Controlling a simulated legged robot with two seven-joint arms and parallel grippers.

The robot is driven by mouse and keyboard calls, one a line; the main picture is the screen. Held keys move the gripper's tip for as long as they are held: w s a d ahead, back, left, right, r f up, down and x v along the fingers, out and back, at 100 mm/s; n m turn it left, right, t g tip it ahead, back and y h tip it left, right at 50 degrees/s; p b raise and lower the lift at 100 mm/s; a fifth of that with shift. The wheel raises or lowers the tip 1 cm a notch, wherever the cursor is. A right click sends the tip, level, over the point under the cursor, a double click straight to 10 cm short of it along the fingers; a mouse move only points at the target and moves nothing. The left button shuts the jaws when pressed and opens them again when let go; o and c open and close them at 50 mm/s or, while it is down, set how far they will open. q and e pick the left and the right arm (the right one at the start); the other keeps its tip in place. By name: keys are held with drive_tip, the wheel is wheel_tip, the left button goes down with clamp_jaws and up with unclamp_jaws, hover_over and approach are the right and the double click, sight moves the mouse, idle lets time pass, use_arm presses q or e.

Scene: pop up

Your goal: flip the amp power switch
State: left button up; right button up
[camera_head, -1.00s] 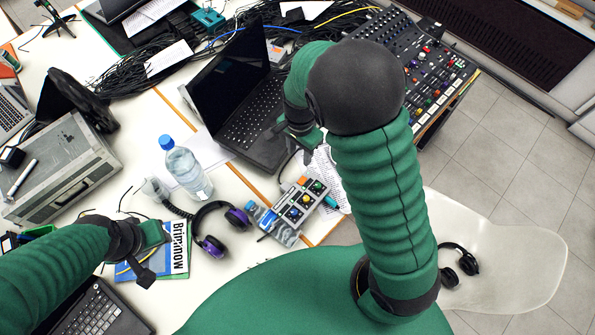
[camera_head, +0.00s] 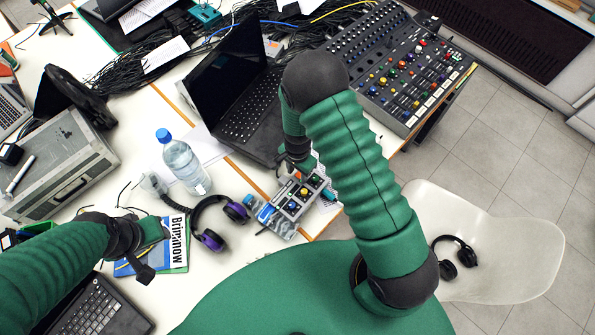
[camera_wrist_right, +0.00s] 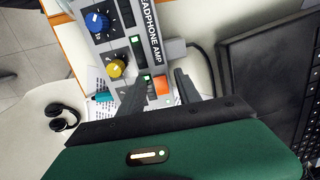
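The headphone amp (camera_head: 292,208) is a small grey box with coloured knobs on the table, just below my right gripper (camera_head: 292,172) in the head view. In the right wrist view the amp (camera_wrist_right: 139,16) shows its label, a blue knob (camera_wrist_right: 97,21), a yellow knob (camera_wrist_right: 117,67) and an orange square switch (camera_wrist_right: 162,85). My right gripper (camera_wrist_right: 160,88) is open and empty, its fingers on either side of the orange switch. I cannot tell whether they touch the amp. My left gripper (camera_head: 150,250) hovers over a blue booklet (camera_head: 178,252); its fingers are unclear.
Purple headphones (camera_head: 215,222) and a water bottle (camera_head: 184,165) stand left of the amp. An open laptop (camera_head: 240,95) is behind it, and a mixing console (camera_head: 405,75) is at back right. A white chair (camera_head: 495,235) with black headphones is at right.

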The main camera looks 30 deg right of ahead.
clamp_jaws()
drive_tip(key=shift+d, duration=0.1)
drive_tip(key=shift+w+d+g+y+b, duration=0.2)
drive_tip(key=shift+g+y+b, duration=0.25)
drive_tip(key=shift+y, duration=0.35)
drive_tip(key=shift+d+r+g+y+b, duration=0.1)
drive_tip(key=shift+d+g+y+b, duration=0.2)
drive_tip(key=shift+y, duration=0.6)
drive_tip(key=shift+a, duration=0.1)
unclamp_jaws()
